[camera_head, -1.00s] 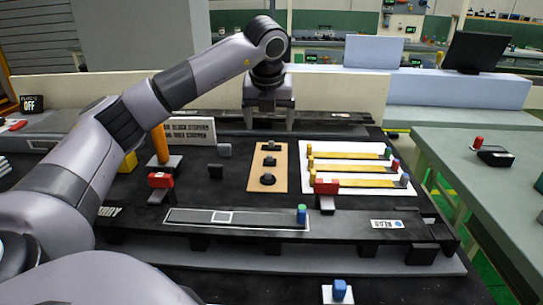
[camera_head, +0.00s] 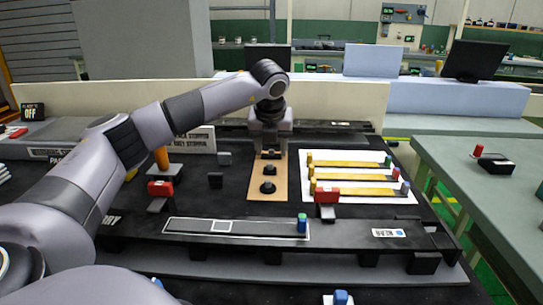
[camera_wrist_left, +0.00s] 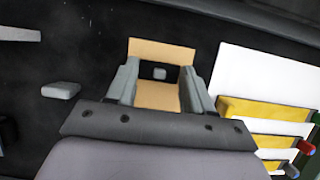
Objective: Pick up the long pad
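A tan board (camera_head: 256,193) carries small dark pads. Two of them show in front of my left gripper, a middle pad (camera_head: 269,170) and a near pad (camera_head: 268,187). I cannot tell which is the long pad. My left gripper (camera_head: 271,152) points down over the board's far end and hides that part in the head view. In the left wrist view its fingers (camera_wrist_left: 160,88) are spread, with the tan board (camera_wrist_left: 160,52) and a small dark grey pad (camera_wrist_left: 160,73) between them. The fingers do not touch this pad. My right gripper is not in view.
Right of the board, a white sheet (camera_head: 350,196) holds several yellow strips (camera_head: 350,177).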

